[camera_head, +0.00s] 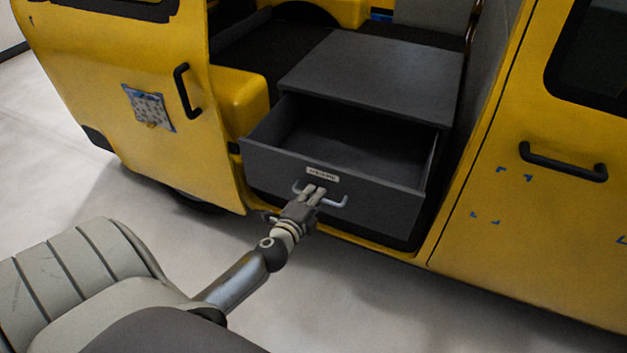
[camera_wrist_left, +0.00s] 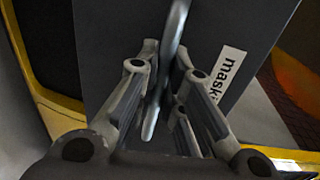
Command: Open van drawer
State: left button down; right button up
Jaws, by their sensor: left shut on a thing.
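The grey van drawer (camera_head: 385,205) stands pulled out of its dark cabinet (camera_head: 375,75), and its empty inside shows from above. Its front carries a white label (camera_head: 322,173) and a light metal bar handle (camera_head: 335,202). My left gripper (camera_head: 314,191) is at the drawer front, shut on the handle. In the left wrist view the handle (camera_wrist_left: 174,65) runs between the fingers of my left gripper (camera_wrist_left: 163,75), with the label (camera_wrist_left: 227,72) to its right. The middle of the handle is partly hidden by the fingers in the head view. My right gripper is not in view.
The yellow van's side opening surrounds the cabinet. A yellow panel with a black handle (camera_head: 187,90) and a patterned patch (camera_head: 149,108) is at left. A yellow door with a black handle (camera_head: 563,162) is at right. The pale floor (camera_head: 330,300) before the drawer is clear.

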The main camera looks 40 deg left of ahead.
pick_arm(q)
jog(key=c, duration=1.5)
grip_release()
jog(key=shift+s, duration=0.1)
jog(key=v, duration=1.1)
jog(key=shift+s+r, duration=0.15)
jog(key=shift+s, duration=0.2)
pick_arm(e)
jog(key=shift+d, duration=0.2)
